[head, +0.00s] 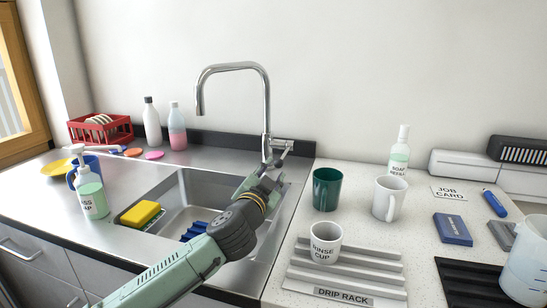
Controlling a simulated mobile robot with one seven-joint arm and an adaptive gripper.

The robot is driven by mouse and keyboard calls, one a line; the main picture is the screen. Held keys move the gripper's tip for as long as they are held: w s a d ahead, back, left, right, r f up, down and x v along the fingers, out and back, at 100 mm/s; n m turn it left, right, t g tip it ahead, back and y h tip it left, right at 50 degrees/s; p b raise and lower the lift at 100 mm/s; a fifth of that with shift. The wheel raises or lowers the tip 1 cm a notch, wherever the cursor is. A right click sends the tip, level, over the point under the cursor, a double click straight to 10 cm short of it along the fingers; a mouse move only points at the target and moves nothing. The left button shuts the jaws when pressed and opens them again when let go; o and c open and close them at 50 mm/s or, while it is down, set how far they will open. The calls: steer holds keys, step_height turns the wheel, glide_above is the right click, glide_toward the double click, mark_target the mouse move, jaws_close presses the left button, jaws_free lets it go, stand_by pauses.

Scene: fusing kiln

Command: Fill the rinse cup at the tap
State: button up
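The rinse cup (325,246), white and labelled, stands upright on the grey ridged drip rack (373,273) right of the sink. The tap (266,105) is a tall chrome gooseneck at the back of the sink (184,195), with its spout end over the basin. Its lever (292,144) sticks out to the right near the base. My arm reaches across the sink, and my gripper (273,170) is at the tap's base, just below the lever. I cannot tell whether it touches the lever or how its fingers stand. No water stream shows at the spout.
A green cup (327,188) and a white mug (388,198) stand behind the drip rack. A soap bottle (399,152) is farther back. A yellow sponge (141,213) sits at the basin's left, near a soap dispenser (92,194). A clear jug (526,265) is at the right edge.

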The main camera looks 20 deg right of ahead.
mark_target(281, 158)
steer(key=p+x, duration=0.2)
steer(key=x, duration=0.6)
steer(key=shift+w+d, duration=0.1)
jaws_close()
stand_by(0.5)
